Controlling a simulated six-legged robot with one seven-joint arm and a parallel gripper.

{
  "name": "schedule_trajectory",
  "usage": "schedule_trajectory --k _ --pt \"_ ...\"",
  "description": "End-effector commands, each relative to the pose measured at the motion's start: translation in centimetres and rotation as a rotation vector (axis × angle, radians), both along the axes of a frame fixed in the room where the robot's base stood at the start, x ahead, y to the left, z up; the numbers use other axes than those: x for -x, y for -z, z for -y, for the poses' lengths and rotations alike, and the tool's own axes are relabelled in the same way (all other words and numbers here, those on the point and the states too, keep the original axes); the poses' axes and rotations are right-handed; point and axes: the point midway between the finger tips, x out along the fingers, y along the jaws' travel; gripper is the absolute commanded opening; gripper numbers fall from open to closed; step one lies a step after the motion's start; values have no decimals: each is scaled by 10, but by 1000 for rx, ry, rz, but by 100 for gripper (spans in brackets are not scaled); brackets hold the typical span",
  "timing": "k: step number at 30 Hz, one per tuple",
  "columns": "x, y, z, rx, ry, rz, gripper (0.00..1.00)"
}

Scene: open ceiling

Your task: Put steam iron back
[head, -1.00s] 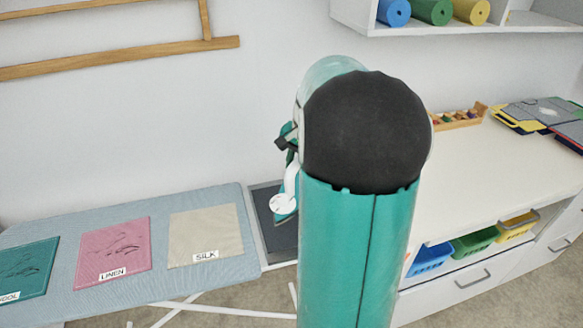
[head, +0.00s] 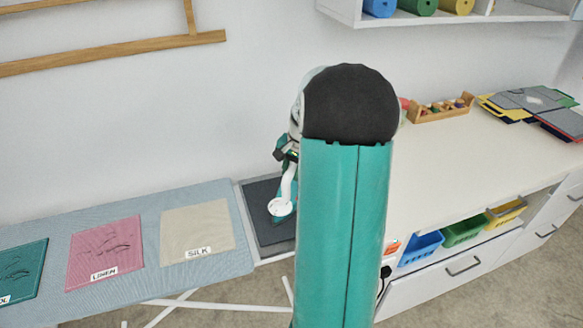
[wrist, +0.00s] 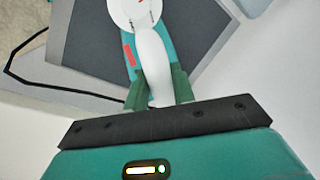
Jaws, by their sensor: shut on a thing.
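The steam iron (head: 281,208) is teal and white with a white handle and a round white disc. It shows over the dark grey rest pad (head: 262,190) at the right end of the ironing board (head: 150,277). I cannot tell whether its base touches the pad. In the wrist view, my gripper (wrist: 160,88) is shut on the white handle of the iron (wrist: 151,58), one green finger on each side. In the head view, my gripper (head: 287,153) is partly hidden by my arm, as is part of the iron.
Wool, linen (head: 105,250) and silk (head: 197,232) patches lie on the board. A white counter (head: 450,150) stands right, with coloured bins (head: 463,231) below and folded cloths (head: 530,105) on top. A black cord (wrist: 60,85) curves left in the wrist view. A shelf overhangs above.

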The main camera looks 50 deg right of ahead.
Motion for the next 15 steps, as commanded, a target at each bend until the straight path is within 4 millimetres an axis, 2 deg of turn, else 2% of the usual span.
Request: schedule_trajectory --k 5,6,9,15 --pt "-1 1 0 2 0 3 0" --pt "0 3 0 0 0 0 29" --pt "0 3 0 0 0 0 47" --pt "0 3 0 0 0 0 47"
